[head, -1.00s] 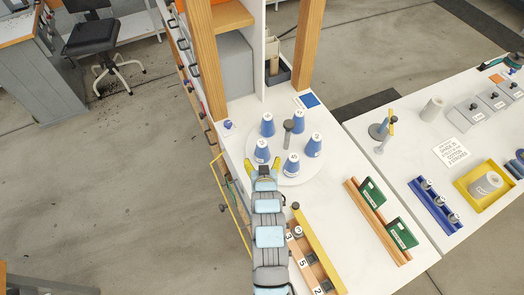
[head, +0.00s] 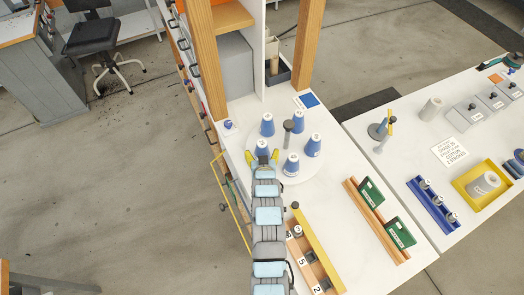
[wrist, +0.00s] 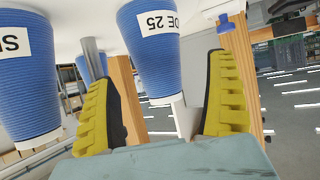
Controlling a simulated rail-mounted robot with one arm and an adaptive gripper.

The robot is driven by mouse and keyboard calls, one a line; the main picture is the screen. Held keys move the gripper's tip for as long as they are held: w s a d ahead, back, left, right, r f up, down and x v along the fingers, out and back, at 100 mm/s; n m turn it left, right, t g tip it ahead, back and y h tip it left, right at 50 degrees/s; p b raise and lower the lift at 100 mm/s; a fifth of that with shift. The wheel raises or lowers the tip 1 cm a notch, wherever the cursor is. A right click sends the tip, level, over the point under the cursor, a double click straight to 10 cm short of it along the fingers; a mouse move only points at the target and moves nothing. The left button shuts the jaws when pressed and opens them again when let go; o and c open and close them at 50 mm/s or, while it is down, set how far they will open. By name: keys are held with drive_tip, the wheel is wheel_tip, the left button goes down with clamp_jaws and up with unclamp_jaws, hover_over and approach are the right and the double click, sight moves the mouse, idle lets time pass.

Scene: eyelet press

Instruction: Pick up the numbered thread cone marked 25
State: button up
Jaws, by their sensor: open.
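The thread cone marked 25 (wrist: 152,72) is blue with a white label reading "DE 25", seen upside down in the wrist view. In the head view it is the near left cone (head: 262,146) on a round white turntable (head: 296,177). My gripper (head: 262,157) is open, with its yellow fingers at the cone's near side. In the wrist view the cone shows between the two fingers (wrist: 163,72), with visible gaps on both sides. The cone's lower part is hidden by my gripper in the head view.
Other blue cones stand close by: one near right (head: 291,165), one at the right (head: 313,146) and one at the back (head: 267,125). A grey post (head: 288,131) rises mid-turntable. A wooden upright (head: 206,60) stands behind. A yellow-edged rack (head: 318,250) lies to the right of my arm.

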sight(262, 152)
drive_tip(key=shift+w+f, duration=0.35)
drive_tip(key=shift+w, duration=0.2)
drive_tip(key=shift+w+d+p, duration=0.1)
drive_tip(key=shift+w+p, duration=0.2)
drive_tip(key=shift+w, duration=0.05)
drive_tip(key=shift+x, duration=1.1)
drive_tip(key=shift+s+f, duration=0.1)
drive_tip(key=c, duration=1.4)
